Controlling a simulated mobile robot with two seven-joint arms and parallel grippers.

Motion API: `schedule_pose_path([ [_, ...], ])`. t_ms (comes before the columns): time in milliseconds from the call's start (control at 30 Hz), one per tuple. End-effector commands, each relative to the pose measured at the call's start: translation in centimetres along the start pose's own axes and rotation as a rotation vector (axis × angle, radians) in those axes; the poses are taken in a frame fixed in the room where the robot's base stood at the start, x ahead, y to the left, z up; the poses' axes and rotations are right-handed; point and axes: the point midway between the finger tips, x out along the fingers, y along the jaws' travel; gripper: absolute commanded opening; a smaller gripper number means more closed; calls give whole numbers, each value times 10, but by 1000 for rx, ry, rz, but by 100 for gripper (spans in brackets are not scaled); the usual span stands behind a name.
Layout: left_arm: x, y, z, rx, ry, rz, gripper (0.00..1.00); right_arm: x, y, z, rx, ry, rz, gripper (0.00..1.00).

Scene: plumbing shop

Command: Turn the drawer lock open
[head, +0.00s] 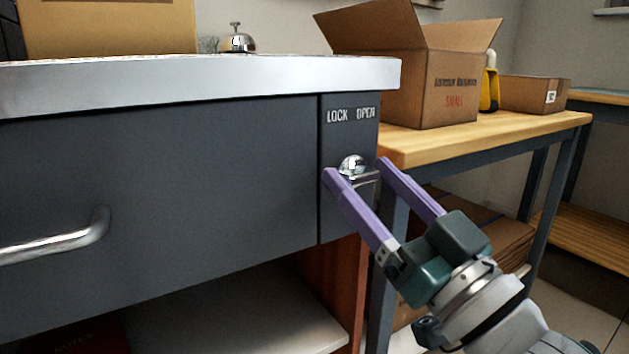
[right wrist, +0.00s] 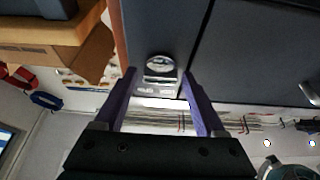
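The drawer lock is a shiny silver knob (head: 352,166) on the dark grey panel under the words LOCK and OPEN (head: 351,115). The knob also shows in the right wrist view (right wrist: 160,64), which is upside down. My right gripper (head: 357,168) has purple fingers spread apart, one on each side of the knob. In the right wrist view the fingertips (right wrist: 158,74) show gaps to the knob on both sides. Which way the knob points is hard to tell. The dark grey drawer (head: 200,170) is left of the lock panel. My left gripper is out of view.
A silver drawer handle (head: 60,240) sticks out at the left. A wooden table (head: 500,130) with an open cardboard box (head: 430,95) stands behind at the right.

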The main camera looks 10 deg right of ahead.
Motion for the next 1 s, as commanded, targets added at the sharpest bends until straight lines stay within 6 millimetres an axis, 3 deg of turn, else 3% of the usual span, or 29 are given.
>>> schedule_pose_path([
  [67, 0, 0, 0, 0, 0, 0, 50, 0, 0, 0, 0, 0, 0, 62],
  [600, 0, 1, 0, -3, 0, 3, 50, 0, 0, 0, 0, 0, 0, 2],
  [1000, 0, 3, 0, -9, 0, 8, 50, 0, 0, 0, -55, 0, -23, 0],
])
